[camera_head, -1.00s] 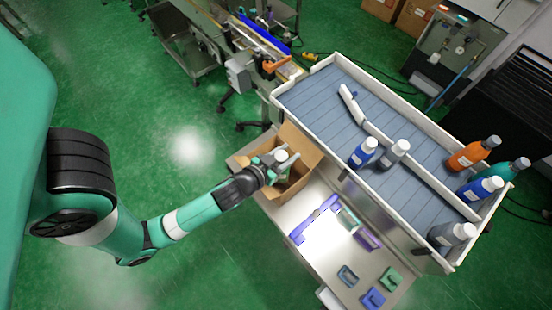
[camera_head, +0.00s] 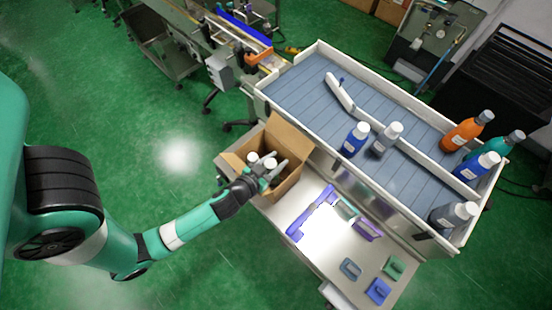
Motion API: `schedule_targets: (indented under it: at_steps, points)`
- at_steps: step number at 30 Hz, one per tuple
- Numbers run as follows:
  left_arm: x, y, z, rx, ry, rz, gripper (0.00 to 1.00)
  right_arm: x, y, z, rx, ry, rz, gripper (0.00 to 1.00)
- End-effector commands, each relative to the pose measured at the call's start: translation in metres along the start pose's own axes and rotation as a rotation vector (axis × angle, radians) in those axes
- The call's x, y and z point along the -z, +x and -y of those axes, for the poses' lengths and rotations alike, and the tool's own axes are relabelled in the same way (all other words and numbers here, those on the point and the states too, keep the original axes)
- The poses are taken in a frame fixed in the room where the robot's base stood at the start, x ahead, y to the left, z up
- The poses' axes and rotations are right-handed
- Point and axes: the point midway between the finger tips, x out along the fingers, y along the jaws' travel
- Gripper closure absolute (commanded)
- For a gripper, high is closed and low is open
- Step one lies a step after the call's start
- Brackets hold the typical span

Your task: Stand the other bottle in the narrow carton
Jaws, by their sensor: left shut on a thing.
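The open brown carton (camera_head: 289,137) stands on the steel bench, flaps spread. Two white bottle caps show at its mouth, one to the left (camera_head: 253,157) and one at the gripper (camera_head: 270,163). My left gripper (camera_head: 272,168) is over the carton's opening, shut on the bottle under the right-hand cap. The fingers and the carton hide the bottle bodies, so I cannot tell whether the held bottle touches the carton floor. My right gripper is out of view.
A raised grey-blue tray (camera_head: 300,95) stands beside the carton. A blue bottle (camera_head: 354,140), a grey bottle (camera_head: 386,139), an orange bottle (camera_head: 463,133) and several others stand on it. Purple and green pieces (camera_head: 366,231) lie on the bench (camera_head: 322,275).

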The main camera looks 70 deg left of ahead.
Motion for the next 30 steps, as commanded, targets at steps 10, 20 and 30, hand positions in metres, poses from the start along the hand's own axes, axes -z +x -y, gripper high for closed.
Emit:
schedule_targets:
  at_steps: [10, 20, 30]
  points:
    - [-0.007, 0.003, 0.0, 0.001, 0.0, 0.001, 0.41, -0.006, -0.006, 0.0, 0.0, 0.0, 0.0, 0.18]
    - [-0.007, 0.003, 0.0, 0.001, 0.0, 0.001, 0.24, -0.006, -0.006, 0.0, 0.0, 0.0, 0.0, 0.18]
    - [-0.001, -0.03, -0.001, -0.004, 0.004, 0.003, 0.24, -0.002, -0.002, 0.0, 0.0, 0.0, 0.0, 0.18]
